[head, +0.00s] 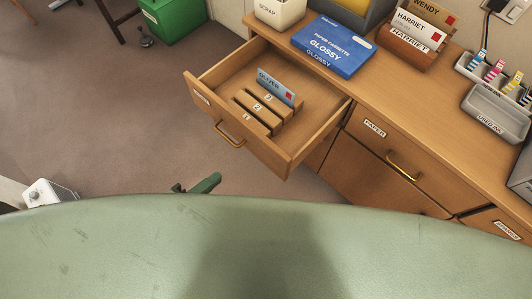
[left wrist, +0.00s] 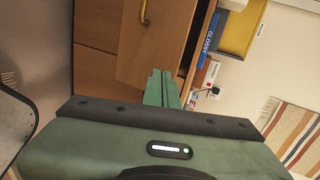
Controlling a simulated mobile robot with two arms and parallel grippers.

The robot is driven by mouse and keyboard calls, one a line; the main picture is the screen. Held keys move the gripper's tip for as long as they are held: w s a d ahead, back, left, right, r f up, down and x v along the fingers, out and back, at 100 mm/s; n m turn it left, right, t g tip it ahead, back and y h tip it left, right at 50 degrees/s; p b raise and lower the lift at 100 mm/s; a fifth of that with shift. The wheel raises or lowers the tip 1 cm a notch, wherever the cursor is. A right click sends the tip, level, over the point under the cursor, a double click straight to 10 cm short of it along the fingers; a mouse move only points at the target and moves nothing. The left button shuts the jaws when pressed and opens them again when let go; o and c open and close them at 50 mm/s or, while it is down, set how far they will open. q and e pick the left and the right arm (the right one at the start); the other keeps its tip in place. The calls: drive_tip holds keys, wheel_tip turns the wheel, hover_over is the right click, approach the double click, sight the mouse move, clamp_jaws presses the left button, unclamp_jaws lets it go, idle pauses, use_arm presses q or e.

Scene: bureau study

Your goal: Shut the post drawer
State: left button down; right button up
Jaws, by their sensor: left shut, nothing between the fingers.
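The open drawer (head: 222,118) sticks out from the wooden cabinet in the head view. Its front has a small label, too small to read surely, and a brass handle (head: 230,136). Inside stand numbered wooden dividers (head: 258,112) and a blue card (head: 277,87) with a red mark. My left gripper (head: 208,184) is low in front of the drawer, apart from its front, partly hidden by my green body. In the left wrist view its green fingers (left wrist: 161,88) are shut and empty before a wooden front with a brass handle. My right gripper is not in view.
A blue paper box (head: 333,45), a letter rack (head: 410,45) and a grey tray (head: 496,112) stand on the cabinet top. The paper drawer (head: 385,150) beside the open one is shut. A green bin (head: 172,18) stands behind.

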use_arm(q)
drive_tip(key=d+r, duration=0.1)
drive_tip(key=r, duration=0.1)
drive_tip(key=m+h, duration=0.1)
approach(264, 143)
drive_tip(key=x, duration=0.6)
drive_tip(key=shift+a+f, duration=0.1)
drive_tip(key=shift+f, duration=0.15)
drive_tip(key=shift+w+d, duration=0.25)
drive_tip(key=shift+d, duration=0.05)
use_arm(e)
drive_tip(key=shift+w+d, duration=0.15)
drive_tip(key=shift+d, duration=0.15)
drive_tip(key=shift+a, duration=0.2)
